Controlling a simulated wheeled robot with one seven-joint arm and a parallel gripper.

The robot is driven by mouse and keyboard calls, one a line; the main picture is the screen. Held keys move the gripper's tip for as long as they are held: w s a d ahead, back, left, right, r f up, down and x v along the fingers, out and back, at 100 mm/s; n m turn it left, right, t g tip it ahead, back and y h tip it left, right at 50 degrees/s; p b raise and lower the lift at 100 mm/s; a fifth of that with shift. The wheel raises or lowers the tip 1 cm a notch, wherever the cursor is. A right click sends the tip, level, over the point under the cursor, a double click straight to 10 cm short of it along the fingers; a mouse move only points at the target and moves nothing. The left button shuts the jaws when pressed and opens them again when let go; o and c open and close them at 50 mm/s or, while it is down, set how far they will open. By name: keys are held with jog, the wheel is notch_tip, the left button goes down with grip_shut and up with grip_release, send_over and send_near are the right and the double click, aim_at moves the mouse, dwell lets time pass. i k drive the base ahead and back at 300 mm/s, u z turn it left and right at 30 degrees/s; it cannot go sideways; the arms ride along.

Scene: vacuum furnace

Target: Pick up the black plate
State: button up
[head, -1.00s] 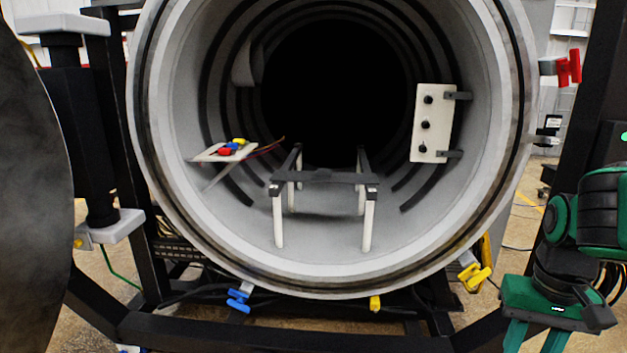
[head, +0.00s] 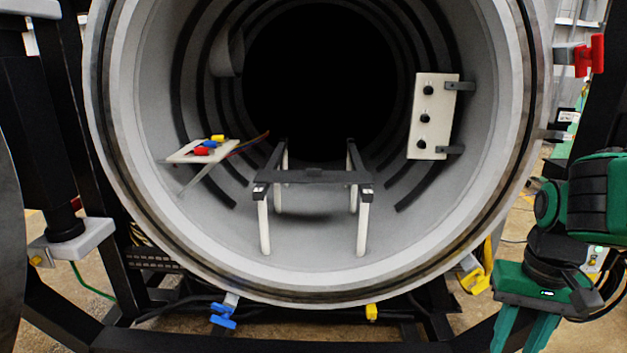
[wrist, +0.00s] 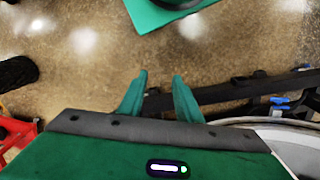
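A dark flat crosspiece (head: 315,176) spans a rack with white legs inside the round furnace chamber. It is the only flat black piece I see there, and I cannot tell whether it is the black plate or part of the rack. My gripper (wrist: 160,75) is green, with its two fingers apart and nothing between them in the wrist view. In the head view my gripper (head: 524,337) hangs at the lower right, outside the chamber and well away from the rack; its fingertips are cut off by the picture edge.
The grey chamber rim (head: 115,150) surrounds the opening. A small pale shelf (head: 185,153) with red, blue and yellow pieces is on the left inside wall. A white panel with black knobs (head: 432,115) is on the right. Colored clamps (head: 223,316) and a black frame (head: 250,340) lie below.

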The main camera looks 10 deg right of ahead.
aim_at(312, 175)
jog(key=z, duration=0.05)
jog(key=k, duration=0.55)
jog(key=u, duration=0.8)
jog(key=i, duration=1.85)
jog(key=z, duration=0.65)
